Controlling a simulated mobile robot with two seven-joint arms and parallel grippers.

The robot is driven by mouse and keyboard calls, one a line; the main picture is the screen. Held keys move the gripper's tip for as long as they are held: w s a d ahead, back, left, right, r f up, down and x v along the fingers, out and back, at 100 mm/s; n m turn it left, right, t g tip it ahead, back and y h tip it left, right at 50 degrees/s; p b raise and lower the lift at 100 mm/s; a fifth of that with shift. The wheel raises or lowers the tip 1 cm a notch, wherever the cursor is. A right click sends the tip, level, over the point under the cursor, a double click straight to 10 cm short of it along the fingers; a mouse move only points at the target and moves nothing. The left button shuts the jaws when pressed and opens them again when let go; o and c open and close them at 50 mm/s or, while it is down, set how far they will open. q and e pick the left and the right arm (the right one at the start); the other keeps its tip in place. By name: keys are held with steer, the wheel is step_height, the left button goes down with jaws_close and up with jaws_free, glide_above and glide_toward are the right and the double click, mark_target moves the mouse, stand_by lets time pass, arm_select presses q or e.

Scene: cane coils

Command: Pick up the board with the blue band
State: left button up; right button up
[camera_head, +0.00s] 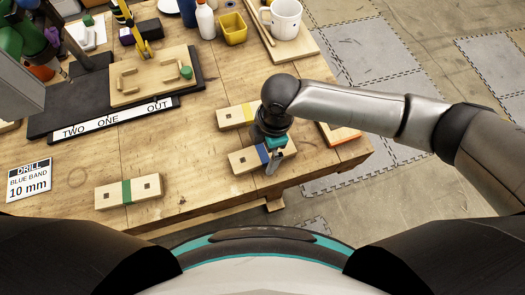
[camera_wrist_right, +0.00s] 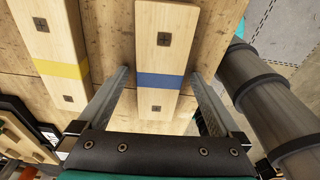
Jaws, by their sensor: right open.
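The board with the blue band (camera_head: 243,160) is pale wood with dark square marks and lies near the table's front edge. My right gripper (camera_head: 275,165) is over its right part and hides some of it. In the right wrist view, the blue-banded board (camera_wrist_right: 166,45) runs between the two open fingers of my right gripper (camera_wrist_right: 159,75), one on each side with gaps. Whether the fingertips are level with the board I cannot tell. A card (camera_head: 30,179) reads "DRILL BLUE BAND 10 mm".
The yellow-band board (camera_head: 232,117) lies just behind; it also shows in the wrist view (camera_wrist_right: 58,60). A green-band board (camera_head: 128,192) lies front left. A black base (camera_head: 60,118) bears a wooden fixture (camera_head: 150,80). A mug (camera_head: 285,18) and yellow cup (camera_head: 233,28) stand behind.

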steer(key=c, duration=1.5)
